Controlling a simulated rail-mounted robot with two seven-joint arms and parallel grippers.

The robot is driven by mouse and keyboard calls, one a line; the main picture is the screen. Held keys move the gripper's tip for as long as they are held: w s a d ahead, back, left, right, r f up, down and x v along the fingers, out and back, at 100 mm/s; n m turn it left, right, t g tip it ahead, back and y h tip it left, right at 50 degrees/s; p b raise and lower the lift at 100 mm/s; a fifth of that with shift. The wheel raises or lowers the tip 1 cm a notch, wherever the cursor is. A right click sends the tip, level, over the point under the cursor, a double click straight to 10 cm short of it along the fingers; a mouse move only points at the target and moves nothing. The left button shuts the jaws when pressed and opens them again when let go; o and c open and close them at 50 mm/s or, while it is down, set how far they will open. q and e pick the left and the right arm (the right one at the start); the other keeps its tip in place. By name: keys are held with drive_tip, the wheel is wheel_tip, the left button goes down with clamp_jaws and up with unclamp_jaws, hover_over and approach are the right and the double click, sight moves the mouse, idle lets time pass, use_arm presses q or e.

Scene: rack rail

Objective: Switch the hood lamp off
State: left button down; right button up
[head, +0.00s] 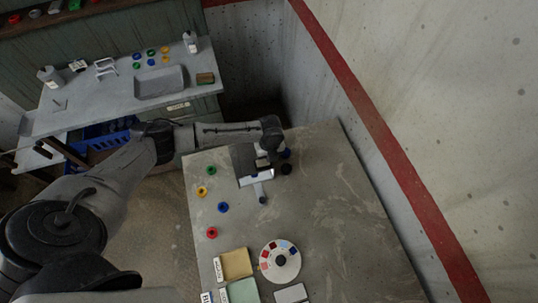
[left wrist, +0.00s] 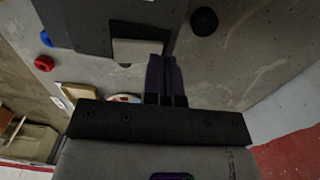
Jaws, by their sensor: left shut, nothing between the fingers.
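A dark grey hood-like fixture (head: 241,158) stands on the near table, with a pale, bright panel (head: 257,181) at its front edge. I cannot tell for sure whether its lamp is lit. In the left wrist view the dark fixture (left wrist: 85,25) carries a light grey block (left wrist: 138,50), possibly the switch. My left gripper (head: 266,156) reaches over the fixture from the far side. Its two dark fingers (left wrist: 166,60) are shut together and empty, right beside the grey block; contact is unclear. My right gripper is not in view.
A black round piece (head: 286,169) is close by the gripper. Green, yellow, blue and red pieces line the table's left side. A colour-segmented disc (head: 280,261) and a tan tray (head: 236,263) lie at the front. The table's right side (head: 345,210) is clear.

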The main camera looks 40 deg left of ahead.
use_arm(q)
drive_tip(key=shift+r, duration=0.15)
drive_tip(key=r+p, duration=0.4)
drive_tip(key=shift+w+d+r, duration=0.15)
drive_tip(key=shift+w+r, duration=0.05)
drive_tip(key=shift+w, duration=0.05)
wheel_tip(320, 180, up, 9)
drive_tip(key=w+b, duration=0.1)
drive_tip(key=b, duration=0.1)
drive_tip(key=shift+w+d+r, duration=0.2)
drive_tip(key=shift+w+d, duration=0.1)
drive_tip(key=shift+d, duration=0.15)
idle(0.5)
